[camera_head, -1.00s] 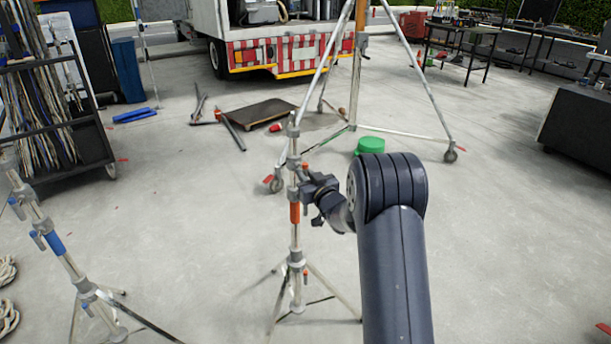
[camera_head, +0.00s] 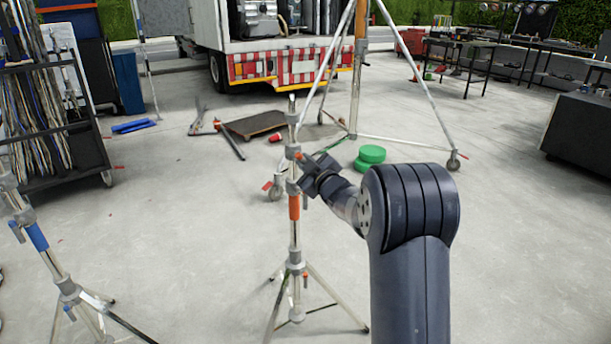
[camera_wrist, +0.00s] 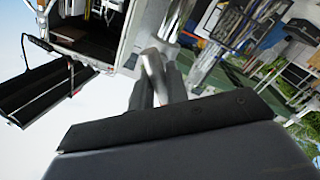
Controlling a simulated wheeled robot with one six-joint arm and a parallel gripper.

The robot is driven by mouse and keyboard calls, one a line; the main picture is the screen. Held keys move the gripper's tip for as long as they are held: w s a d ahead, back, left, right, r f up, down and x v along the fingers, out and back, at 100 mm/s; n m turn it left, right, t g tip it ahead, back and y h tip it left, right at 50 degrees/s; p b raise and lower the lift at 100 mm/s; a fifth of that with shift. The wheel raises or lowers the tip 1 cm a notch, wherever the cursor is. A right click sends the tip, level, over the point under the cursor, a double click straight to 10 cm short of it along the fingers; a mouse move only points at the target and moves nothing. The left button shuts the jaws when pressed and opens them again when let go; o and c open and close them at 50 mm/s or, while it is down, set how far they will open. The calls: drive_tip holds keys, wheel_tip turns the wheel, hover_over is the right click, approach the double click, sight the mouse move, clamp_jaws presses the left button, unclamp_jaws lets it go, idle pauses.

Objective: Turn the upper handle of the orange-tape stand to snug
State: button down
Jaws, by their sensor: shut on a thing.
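The orange-tape stand (camera_head: 294,208) stands upright on its tripod legs, left of my arm in the head view. A small orange-red piece at the upper collar (camera_head: 298,156) shows just above my gripper. My gripper (camera_head: 305,176) is at that upper collar, tilted, and shut on the upper handle, which the jaws mostly hide. A lower handle (camera_head: 305,275) shows at the lower collar. In the wrist view my gripper's dark fingers (camera_wrist: 158,85) close beside a pale metal part; the handle itself is not clear there.
A blue-tape stand (camera_head: 38,237) leans in at the left. A tall wheeled stand (camera_head: 355,80), stacked green discs (camera_head: 370,157) and a flat dark board (camera_head: 254,124) lie behind. A truck (camera_head: 290,62) is at the back. Floor right of my arm is clear.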

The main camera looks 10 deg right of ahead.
drive_tip(key=n+b, duration=0.5)
drive_tip(key=shift+f+n, duration=0.2)
drive_tip(key=shift+n, duration=0.1)
drive_tip(key=shift+r+n+b, duration=0.15)
drive_tip(key=shift+n+b, duration=1.2)
drive_tip(key=shift+n, duration=0.75)
drive_tip(key=c, duration=1.4)
unclamp_jaws()
drive_tip(key=shift+s, duration=0.1)
drive_tip(key=v, duration=1)
drive_tip(key=shift+s+r, duration=0.1)
drive_tip(key=shift+s, duration=0.25)
